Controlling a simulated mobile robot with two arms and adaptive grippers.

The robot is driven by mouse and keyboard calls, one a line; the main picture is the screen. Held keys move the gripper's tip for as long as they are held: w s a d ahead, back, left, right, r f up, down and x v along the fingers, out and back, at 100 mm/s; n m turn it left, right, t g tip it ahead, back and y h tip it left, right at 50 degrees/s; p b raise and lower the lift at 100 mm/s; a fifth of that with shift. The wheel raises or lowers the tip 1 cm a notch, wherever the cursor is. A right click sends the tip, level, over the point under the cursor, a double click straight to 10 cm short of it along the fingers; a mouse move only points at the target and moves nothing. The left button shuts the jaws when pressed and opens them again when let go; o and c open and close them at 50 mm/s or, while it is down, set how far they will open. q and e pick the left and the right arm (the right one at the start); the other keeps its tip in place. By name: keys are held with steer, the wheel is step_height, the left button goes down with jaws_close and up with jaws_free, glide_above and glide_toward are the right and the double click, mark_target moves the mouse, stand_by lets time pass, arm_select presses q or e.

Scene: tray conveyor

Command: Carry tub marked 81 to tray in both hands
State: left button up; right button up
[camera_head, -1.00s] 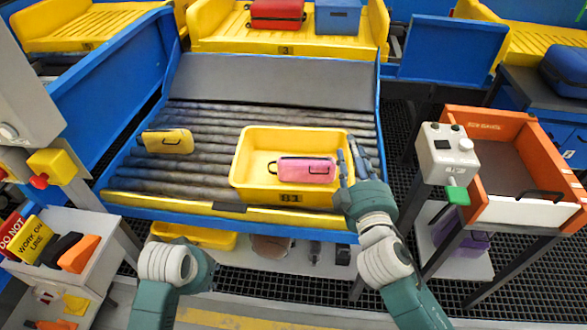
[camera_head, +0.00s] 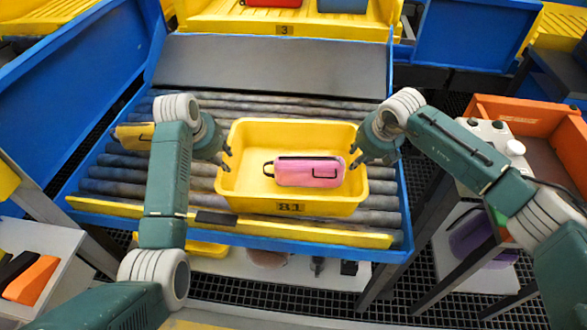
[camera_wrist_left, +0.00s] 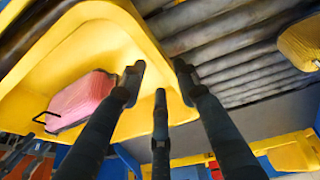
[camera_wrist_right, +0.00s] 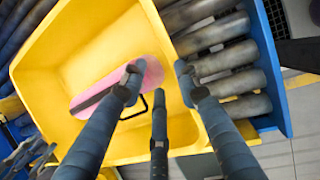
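The yellow tub marked 81 (camera_head: 290,207) sits upright on the grey rollers, with a pink case (camera_head: 309,172) inside it. My left gripper (camera_head: 226,158) is at the tub's left wall and my right gripper (camera_head: 355,158) at its right wall. In the left wrist view the spread fingers (camera_wrist_left: 158,78) straddle the tub's rim, and in the right wrist view the fingers (camera_wrist_right: 158,80) do likewise. Both look open; contact with the wall cannot be told. A yellow tray marked 3 (camera_head: 284,30) is at the back, beyond the grey sloped plate.
A yellow case (camera_head: 135,136) lies on the rollers, partly behind my left arm. Blue side walls (camera_head: 404,205) and a yellow front bar (camera_head: 330,235) edge the rollers. An orange-sided bench (camera_head: 540,120) and a control box (camera_head: 490,135) stand close on the right.

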mark_target(238, 174)
arm_select(q)
steer(key=shift+w, duration=0.2)
arm_select(e)
steer(key=shift+w+d, duration=0.2)
steer(key=shift+d, duration=0.35)
arm_select(q)
steer(key=shift+s+r, duration=0.1)
steer(key=shift+r, duration=0.1)
arm_select(e)
steer(key=shift+s+d+r, duration=0.1)
steer(key=shift+d+r, duration=0.05)
steer(key=shift+r, duration=0.05)
